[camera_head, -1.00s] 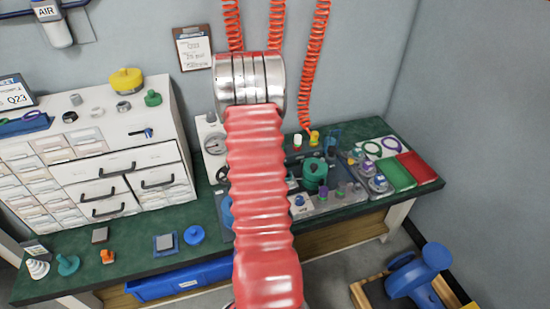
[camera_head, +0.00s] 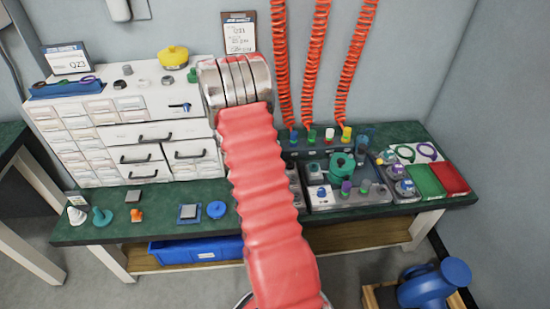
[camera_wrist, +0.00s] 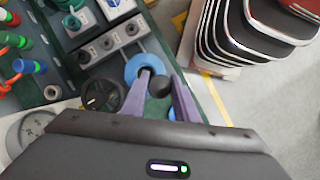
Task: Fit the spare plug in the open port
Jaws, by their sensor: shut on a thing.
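In the wrist view, the two purple-grey fingers of my gripper (camera_wrist: 162,96) are closed around a dark, round-ended piece (camera_wrist: 160,85), which may be the spare plug. Its lower part is hidden between the fingers. A blue disc or ring (camera_wrist: 139,62) lies behind the fingers. A grey block (camera_wrist: 119,41) with several dark round openings is up and left of the fingers, apart from them. I cannot tell which opening is the open port. In the head view my red arm hides the gripper. A grey panel (camera_head: 327,205) there carries blue, purple and grey plugs.
In the wrist view, a black handwheel (camera_wrist: 101,95) and a gauge (camera_wrist: 32,126) lie left of the fingers. The head view shows a green bench (camera_head: 160,224), a white drawer cabinet (camera_head: 150,120), hanging orange hoses (camera_head: 316,60) and green and red trays (camera_head: 426,181).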

